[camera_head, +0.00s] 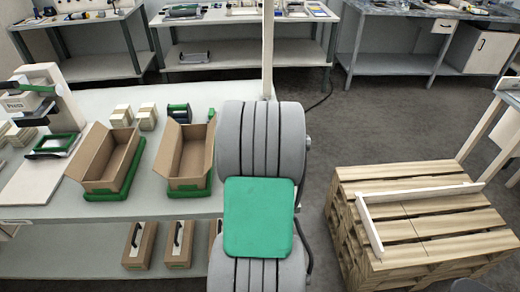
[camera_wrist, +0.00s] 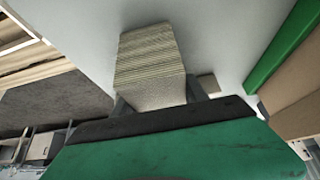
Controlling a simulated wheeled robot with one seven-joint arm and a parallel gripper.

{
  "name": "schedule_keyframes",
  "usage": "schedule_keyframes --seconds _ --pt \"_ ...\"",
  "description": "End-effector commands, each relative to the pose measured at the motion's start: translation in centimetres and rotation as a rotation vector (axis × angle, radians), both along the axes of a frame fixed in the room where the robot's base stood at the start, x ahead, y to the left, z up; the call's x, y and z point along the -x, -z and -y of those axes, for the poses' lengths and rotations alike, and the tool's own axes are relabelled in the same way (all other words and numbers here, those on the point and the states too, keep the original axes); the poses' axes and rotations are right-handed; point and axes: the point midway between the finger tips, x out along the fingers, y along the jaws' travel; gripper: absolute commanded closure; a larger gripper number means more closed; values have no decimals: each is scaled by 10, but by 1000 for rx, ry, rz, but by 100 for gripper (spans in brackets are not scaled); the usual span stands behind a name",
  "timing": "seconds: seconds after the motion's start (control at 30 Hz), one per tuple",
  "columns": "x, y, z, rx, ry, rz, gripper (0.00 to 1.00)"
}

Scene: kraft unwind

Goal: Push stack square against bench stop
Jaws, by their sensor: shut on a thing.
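A pale stack of layered sheets (camera_wrist: 148,55) fills the upper middle of the wrist view. My gripper (camera_wrist: 158,98) is shut on it, with one dark finger at each side of its near end. In the head view my own arm hides the gripper and this stack. Whether the stack touches the bench surface cannot be told. I cannot make out a bench stop for certain in either view.
Two open cartons (camera_head: 105,158) (camera_head: 187,155) stand on green trays on the bench (camera_head: 95,216). Small stacks (camera_head: 121,116) (camera_head: 147,117) sit behind them. A wooden pallet pile (camera_head: 430,222) with white rails (camera_head: 368,222) stands at right.

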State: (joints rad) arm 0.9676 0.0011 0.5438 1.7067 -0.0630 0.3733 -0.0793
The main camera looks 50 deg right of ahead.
Motion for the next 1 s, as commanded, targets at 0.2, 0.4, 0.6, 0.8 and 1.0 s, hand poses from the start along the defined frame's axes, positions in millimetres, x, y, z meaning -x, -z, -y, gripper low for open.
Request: schedule_keyframes --seconds 0.2,0.4,0.6,0.8,1.0 --pt "0 -2 0 8 0 6 96" --pt "1 -1 -1 5 -1 4 96" --pt "2 0 -2 3 -1 2 37" --pt "2 1 -2 2 0 1 24" --pt "2 1 -3 1 0 1 24"
